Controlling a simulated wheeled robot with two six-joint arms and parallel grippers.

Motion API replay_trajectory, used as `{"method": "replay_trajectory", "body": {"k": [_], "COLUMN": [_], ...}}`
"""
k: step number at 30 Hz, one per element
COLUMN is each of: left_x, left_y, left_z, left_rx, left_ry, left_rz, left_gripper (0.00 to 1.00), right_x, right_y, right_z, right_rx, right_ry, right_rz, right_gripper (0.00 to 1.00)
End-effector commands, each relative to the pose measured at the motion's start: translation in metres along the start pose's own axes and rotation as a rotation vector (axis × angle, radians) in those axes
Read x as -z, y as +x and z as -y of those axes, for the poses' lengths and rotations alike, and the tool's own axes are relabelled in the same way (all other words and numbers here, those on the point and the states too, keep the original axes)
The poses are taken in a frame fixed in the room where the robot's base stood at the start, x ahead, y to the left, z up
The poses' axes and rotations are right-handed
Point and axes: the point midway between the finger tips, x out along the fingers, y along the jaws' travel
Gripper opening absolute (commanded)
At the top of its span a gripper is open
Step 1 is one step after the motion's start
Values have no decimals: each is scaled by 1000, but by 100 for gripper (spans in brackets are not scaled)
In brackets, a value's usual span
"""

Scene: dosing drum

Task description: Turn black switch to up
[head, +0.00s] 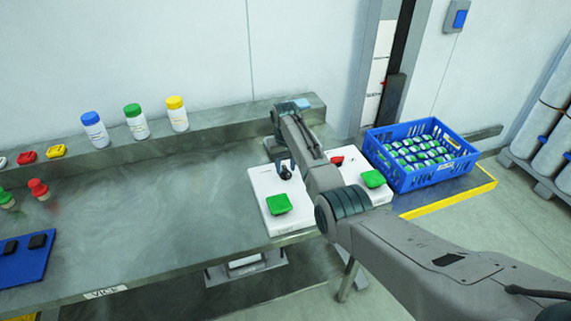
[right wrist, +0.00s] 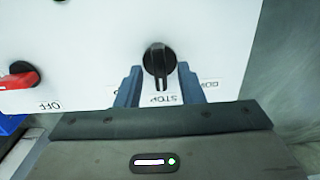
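The black switch (head: 286,173) is a round knob with a pointer, on a white panel (head: 262,188) that also carries a green button (head: 279,204). In the right wrist view the black switch (right wrist: 157,58) has its pointer towards the bottom of the picture, at an upside-down STOP label (right wrist: 160,99). My right gripper (right wrist: 158,76) is open, with one blue-grey finger on each side of the pointer and small gaps showing. In the head view its arm partly hides the panel. My left gripper is not in view.
A second panel with a red switch (head: 337,161) and a green button (head: 373,178) stands right of my arm. A blue crate (head: 404,183) of cans is beyond it. Bottles, including a yellow-capped one (head: 177,114), line the back ledge. The table's middle is clear.

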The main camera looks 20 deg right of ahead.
Motion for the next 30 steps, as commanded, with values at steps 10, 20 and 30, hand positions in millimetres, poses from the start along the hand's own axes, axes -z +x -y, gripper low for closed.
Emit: {"method": "replay_trajectory", "body": {"k": [10,20,30], "left_x": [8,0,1], "left_y": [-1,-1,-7], "left_z": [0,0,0], "left_rx": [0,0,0], "left_ry": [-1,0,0], "left_rz": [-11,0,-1], "left_gripper": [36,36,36], "right_x": [0,0,0], "right_y": [6,6,4], "right_z": [0,0,0], "right_rx": [0,0,0], "right_ry": [0,1,82], "right_rz": [0,0,2], "right_gripper": [35,0,0]}}
